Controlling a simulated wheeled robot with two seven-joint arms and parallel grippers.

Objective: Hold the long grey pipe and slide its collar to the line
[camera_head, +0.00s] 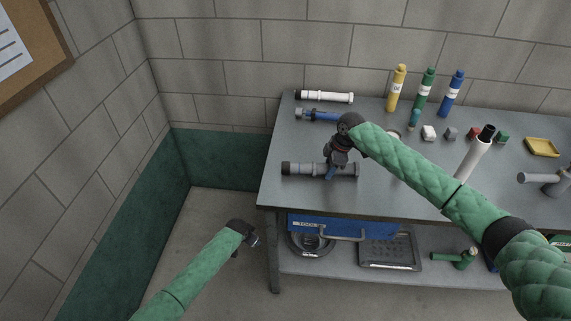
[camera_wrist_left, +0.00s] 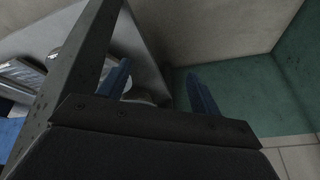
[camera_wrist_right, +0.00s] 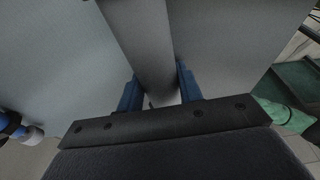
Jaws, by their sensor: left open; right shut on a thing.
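The long grey pipe (camera_head: 305,169) lies on the bench near its front left edge, with a dark end at the left. My right gripper (camera_head: 331,173) reaches down onto the pipe's right half and is shut on it. In the right wrist view the grey pipe (camera_wrist_right: 140,30) runs down between the blue fingers (camera_wrist_right: 160,92). My gripper partly covers the pipe, and I cannot clearly make out the collar or the line. My left gripper (camera_head: 254,241) is open and empty, low in front of the bench's left side, apart from the pipe. Its spread fingers (camera_wrist_left: 160,90) show in the left wrist view.
Behind the grey pipe lie a blue pipe (camera_head: 318,115) and a white pipe (camera_head: 325,97). Yellow (camera_head: 396,90), green (camera_head: 426,89) and blue (camera_head: 452,95) bottles stand at the back.

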